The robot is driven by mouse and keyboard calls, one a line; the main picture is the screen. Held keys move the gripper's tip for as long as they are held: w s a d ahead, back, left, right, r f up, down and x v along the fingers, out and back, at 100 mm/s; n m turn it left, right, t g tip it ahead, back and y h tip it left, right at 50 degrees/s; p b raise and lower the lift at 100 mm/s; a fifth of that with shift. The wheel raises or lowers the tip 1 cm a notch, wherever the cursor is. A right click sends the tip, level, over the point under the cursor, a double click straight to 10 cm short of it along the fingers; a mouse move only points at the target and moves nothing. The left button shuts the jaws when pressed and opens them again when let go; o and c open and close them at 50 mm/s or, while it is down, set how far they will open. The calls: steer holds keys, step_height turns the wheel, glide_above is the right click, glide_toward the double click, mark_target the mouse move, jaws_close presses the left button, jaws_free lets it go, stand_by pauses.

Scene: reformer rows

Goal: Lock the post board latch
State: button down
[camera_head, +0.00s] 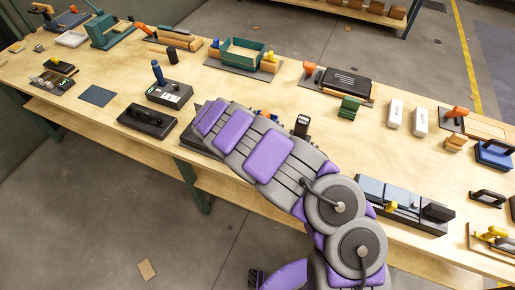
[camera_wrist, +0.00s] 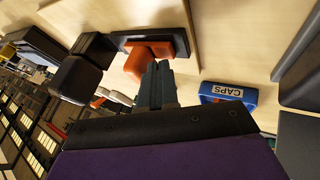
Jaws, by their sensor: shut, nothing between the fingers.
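In the wrist view, an orange latch-like piece (camera_wrist: 137,63) sits against a dark plate (camera_wrist: 180,38) on the pale wood bench. I take it for the post board latch, but its locked or unlocked state cannot be told. My gripper (camera_wrist: 158,67) is shut and empty, its fingertips right in front of the orange piece and overlapping it in the picture. I cannot tell whether they touch. In the head view my bent arm covers this area, and my gripper cannot be made out there. Small bits of orange (camera_head: 263,113) show just behind the arm.
A black block (camera_wrist: 77,80) stands beside the plate in the wrist view. A blue CAPS bin (camera_wrist: 242,97) lies on the other side. In the head view, a black box (camera_head: 147,121) and a grey box with a blue lever (camera_head: 170,94) stand left of my arm.

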steer(key=shift+d, duration=0.15)
steer(key=shift+s+d, duration=0.25)
steer(key=shift+d, duration=0.45)
steer(key=shift+s+d, duration=0.3)
steer(key=shift+d, duration=0.45)
steer(key=shift+s+d, duration=0.25)
steer(key=shift+d, duration=0.45)
steer(key=shift+a, duration=0.1)
